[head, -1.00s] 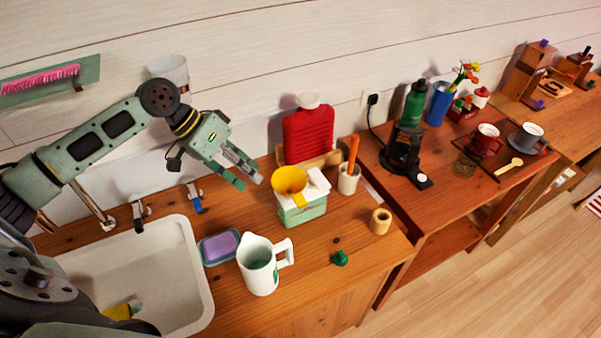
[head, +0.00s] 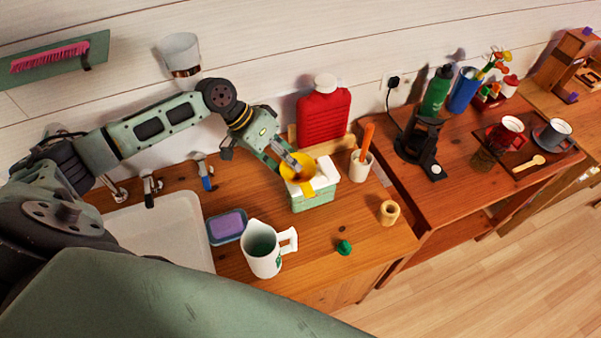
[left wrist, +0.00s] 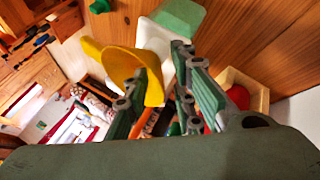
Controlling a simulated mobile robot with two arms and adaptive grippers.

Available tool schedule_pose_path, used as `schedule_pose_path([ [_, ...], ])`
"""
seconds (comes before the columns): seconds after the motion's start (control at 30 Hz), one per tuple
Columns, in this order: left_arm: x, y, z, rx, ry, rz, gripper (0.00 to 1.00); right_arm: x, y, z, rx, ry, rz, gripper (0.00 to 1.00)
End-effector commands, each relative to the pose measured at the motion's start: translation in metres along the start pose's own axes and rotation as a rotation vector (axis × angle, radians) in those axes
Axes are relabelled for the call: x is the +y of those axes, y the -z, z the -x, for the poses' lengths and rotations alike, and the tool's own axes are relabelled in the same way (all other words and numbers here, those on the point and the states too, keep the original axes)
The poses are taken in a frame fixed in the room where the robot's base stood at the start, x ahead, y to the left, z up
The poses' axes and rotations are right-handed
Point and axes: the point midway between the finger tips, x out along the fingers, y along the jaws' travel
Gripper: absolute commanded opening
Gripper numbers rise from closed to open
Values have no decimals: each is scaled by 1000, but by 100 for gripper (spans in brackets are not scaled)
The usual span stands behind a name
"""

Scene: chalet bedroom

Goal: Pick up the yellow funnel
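The yellow funnel (head: 297,169) sits on the light green and white box on the wooden counter. My left gripper (head: 292,166) reaches down from the left, with its fingertips over the funnel's near-left rim in the head view. In the left wrist view the two fingers (left wrist: 162,68) stand apart, and the wall of the funnel (left wrist: 118,60) reaches into the gap between them. I cannot tell whether either finger touches it. The fingers hide part of the funnel. My right gripper is not in view.
The green and white box (head: 315,198) stands beside a white cup with an orange-handled tool (head: 361,165). A red hot-water bottle (head: 323,117) is behind. A white pitcher (head: 263,250), a purple sponge in a dish (head: 227,225) and a wooden ring (head: 389,213) stand nearby.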

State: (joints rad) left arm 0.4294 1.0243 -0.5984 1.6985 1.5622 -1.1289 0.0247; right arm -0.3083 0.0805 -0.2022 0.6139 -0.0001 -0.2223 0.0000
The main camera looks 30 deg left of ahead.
Motion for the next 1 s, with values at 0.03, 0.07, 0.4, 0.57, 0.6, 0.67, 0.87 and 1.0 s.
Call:
schedule_pose_path([
  [0.03,0,0,-1,0,0,0,24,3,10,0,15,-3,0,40],
  [0.07,0,0,-1,0,0,0,24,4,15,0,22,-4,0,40],
  [0.4,0,0,-1,0,1,0,6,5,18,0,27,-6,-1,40],
  [0.57,-1,0,-1,0,1,0,0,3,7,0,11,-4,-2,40],
  [0.6,-1,0,-1,0,1,0,0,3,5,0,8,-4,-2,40],
  [0.67,-1,0,-1,0,2,0,0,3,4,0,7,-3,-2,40],
  [0.87,-1,0,-1,0,2,0,0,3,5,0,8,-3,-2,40],
  [1.0,-1,0,0,0,3,0,0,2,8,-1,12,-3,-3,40],
])
